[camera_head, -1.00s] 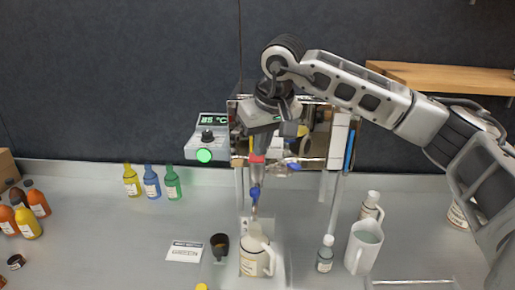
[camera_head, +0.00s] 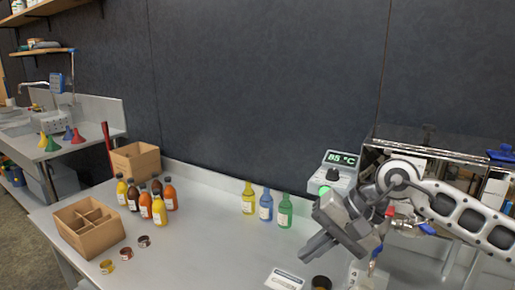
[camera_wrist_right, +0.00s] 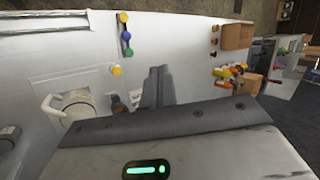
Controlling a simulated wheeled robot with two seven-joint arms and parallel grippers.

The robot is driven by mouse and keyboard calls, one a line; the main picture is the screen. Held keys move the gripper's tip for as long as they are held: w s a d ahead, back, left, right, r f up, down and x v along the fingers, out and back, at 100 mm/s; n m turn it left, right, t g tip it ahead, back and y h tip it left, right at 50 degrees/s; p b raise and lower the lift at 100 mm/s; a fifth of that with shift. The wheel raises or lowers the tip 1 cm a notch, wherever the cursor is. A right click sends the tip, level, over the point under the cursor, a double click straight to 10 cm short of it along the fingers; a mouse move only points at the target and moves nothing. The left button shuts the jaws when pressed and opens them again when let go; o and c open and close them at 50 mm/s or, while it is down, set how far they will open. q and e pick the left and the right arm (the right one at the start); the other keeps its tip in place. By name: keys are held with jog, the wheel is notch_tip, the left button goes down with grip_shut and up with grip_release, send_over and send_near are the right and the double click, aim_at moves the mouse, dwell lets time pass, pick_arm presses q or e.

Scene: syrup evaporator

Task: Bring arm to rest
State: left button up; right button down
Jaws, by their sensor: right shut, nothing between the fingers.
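My right arm comes in from the right in the head view, in front of the evaporator (camera_head: 440,148). Its gripper (camera_head: 306,254) points down and to the left above the counter, and its fingers are shut with nothing between them. The two fingers show side by side in the right wrist view (camera_wrist_right: 157,84). The gripper is apart from the bottles. The arm hides part of the evaporator and its valve. A display (camera_head: 345,158) beside the arm reads 85 °C. My left gripper is not in view.
Yellow, blue and green bottles (camera_head: 266,205) stand behind the gripper. Several filled bottles (camera_head: 145,204), a divided box (camera_head: 90,228) and small lids stand to the left. A white label card (camera_head: 285,280) and dark cup (camera_head: 321,283) lie close below the gripper. The counter's middle is clear.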

jog(key=s+a+r+m+t+y, duration=0.1)
jog(key=s+a+m+y, duration=0.2)
jog(key=a+m+y, duration=0.5)
jog(key=s+a+m+t+y, duration=0.2)
jog(key=s+a+m+y, duration=0.15)
jog(key=m, duration=0.75)
jog(key=w+d+f+m+t+h, duration=0.1)
jog(key=d+f+m+t+h, duration=0.5)
jog(key=m, duration=1)
jog(key=w+d+f+m+t+h, duration=0.1)
jog(key=d+f+m+t+h, duration=0.55)
jog(key=m, duration=1.05)
jog(key=s+d+f+m+g+h, duration=0.1)
jog(key=s+f+m+g, duration=0.1)
jog(key=s+f+m, duration=0.2)
jog(key=s+d+f+m+g+h, duration=0.1)
jog(key=s+f+m+g, duration=0.1)
jog(key=s+f+m, duration=0.3)
jog(key=s+d+f+m+g+h, duration=0.1)
jog(key=s+f+m, duration=0.3)
jog(key=f, duration=0.4)
jog(key=shift+s+d+f+m+g+h, duration=0.35)
jog(key=shift+m+g+h, duration=0.2)
jog(key=shift+g, duration=0.2)
